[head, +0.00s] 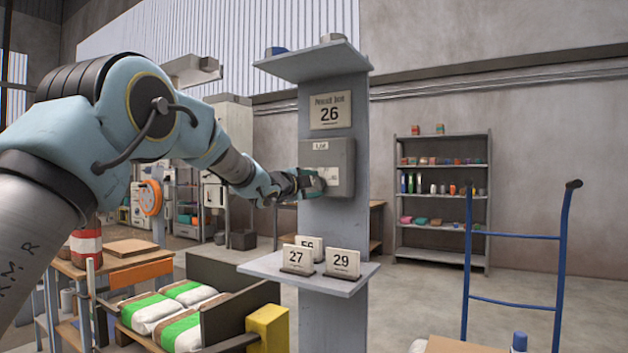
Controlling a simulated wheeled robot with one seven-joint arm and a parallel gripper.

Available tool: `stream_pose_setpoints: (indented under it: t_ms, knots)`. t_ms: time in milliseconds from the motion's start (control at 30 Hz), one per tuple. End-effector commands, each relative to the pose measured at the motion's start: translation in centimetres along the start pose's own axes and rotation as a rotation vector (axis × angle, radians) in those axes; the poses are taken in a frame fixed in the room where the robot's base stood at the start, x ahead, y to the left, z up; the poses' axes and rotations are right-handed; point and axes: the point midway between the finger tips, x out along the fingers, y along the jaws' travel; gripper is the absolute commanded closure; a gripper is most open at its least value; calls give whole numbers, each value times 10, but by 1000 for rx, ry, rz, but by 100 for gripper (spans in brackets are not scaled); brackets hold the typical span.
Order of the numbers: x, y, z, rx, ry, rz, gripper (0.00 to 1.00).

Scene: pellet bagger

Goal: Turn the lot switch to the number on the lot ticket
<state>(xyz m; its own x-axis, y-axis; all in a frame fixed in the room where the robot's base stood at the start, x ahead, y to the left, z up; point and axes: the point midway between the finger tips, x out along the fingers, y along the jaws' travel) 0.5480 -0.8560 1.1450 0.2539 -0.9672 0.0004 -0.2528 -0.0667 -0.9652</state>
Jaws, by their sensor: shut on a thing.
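The lot switch sits on a grey box (341,160) on a grey post; a small label on the box seems to read "LOT". My gripper (314,183) comes from the left and is shut on the switch at the box's front. The knob and its setting are hidden behind the fingers or too small to read. A plate (330,111) above the box shows 26 under a blurred line of words. Cards on the lower shelf read 27 (299,259), 29 (343,263) and, partly hidden, what looks like 56 (310,243). I cannot tell which one is the lot ticket.
The lower shelf (330,283) juts from the post below my gripper. An upper shelf (313,62) tops the post. A crate of green-striped bags (255,297) stands low at left. A blue hand truck (515,237) stands at right. Open floor lies behind.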

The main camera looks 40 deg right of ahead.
Motion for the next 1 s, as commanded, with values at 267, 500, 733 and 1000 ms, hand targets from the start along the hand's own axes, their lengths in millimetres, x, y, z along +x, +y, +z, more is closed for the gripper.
stream_pose_setpoints:
  t_ms: [267,500,733,1000]
  knots:
    - [0,-2,1,-265,-2,2,96]
    - [0,-1,1,-491,-3,2,96]
    - [0,-1,1,-684,-3,2,96]
    - [0,0,1,-845,-3,2,96]
